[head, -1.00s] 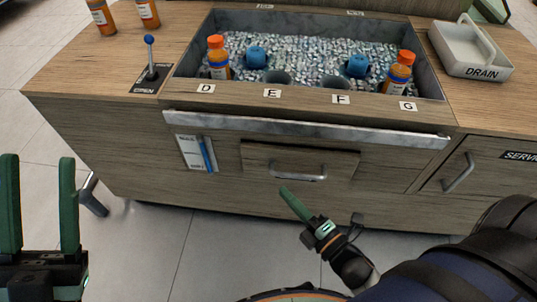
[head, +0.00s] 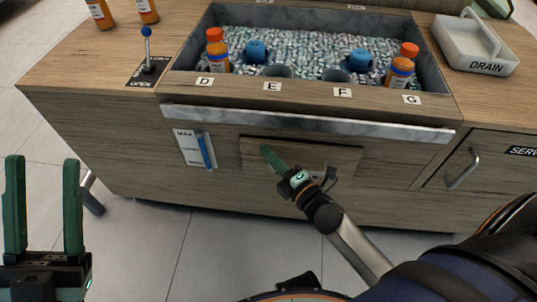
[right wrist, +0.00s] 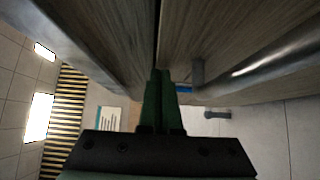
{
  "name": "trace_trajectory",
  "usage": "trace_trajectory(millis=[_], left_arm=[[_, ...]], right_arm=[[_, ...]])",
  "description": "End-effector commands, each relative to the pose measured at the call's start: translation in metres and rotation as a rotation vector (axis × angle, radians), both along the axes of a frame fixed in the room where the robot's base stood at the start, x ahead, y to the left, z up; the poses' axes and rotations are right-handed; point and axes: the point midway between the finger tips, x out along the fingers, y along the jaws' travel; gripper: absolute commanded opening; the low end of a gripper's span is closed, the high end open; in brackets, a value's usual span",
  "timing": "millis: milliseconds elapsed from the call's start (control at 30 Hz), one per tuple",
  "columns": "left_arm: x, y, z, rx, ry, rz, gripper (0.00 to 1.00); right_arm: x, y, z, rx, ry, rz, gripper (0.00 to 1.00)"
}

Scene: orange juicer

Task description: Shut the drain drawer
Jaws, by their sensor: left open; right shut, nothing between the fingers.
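The drawer front (head: 342,157) is a wooden panel in the middle of the cabinet face, below the metal strip. I cannot tell from the head view whether the fingertips touch the panel or how far the drawer stands out. In the right wrist view the closed green fingers (right wrist: 156,82) point along wooden surfaces with a dark gap between them. My left gripper (head: 44,165) is open and empty at the lower left, away from the cabinet.
The ice well (head: 300,45) holds orange-capped bottles and blue items. A lever (head: 148,50) marked OPEN stands at the left. A clipboard (head: 190,149) hangs left of the drawer. Floor is clear at front left.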

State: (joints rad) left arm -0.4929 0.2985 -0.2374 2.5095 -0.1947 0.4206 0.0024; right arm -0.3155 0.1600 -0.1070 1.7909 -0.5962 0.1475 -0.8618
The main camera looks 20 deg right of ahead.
Motion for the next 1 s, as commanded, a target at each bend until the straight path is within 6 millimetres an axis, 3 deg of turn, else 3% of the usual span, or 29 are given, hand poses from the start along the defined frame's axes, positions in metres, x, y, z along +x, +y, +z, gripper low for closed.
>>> trace_trajectory(millis=[167, 433, 1000], left_arm=[[0.0, 0.0, 0.001, 0.002, -0.002, 0.0, 0.5], [0.0, 0.001, 0.006, 0.008, -0.008, 0.007, 0.5], [0.0, 0.001, 0.007, 0.01, -0.011, 0.01, 0.5]], right_arm=[[0.001, -0.001, 0.0, 0.0, 0.0, 0.0, 0.0], [0.022, -0.014, 0.001, -0.001, -0.002, 0.0, 0.0], [0.025, -0.018, 0.002, -0.002, -0.001, -0.007, 0.0]])
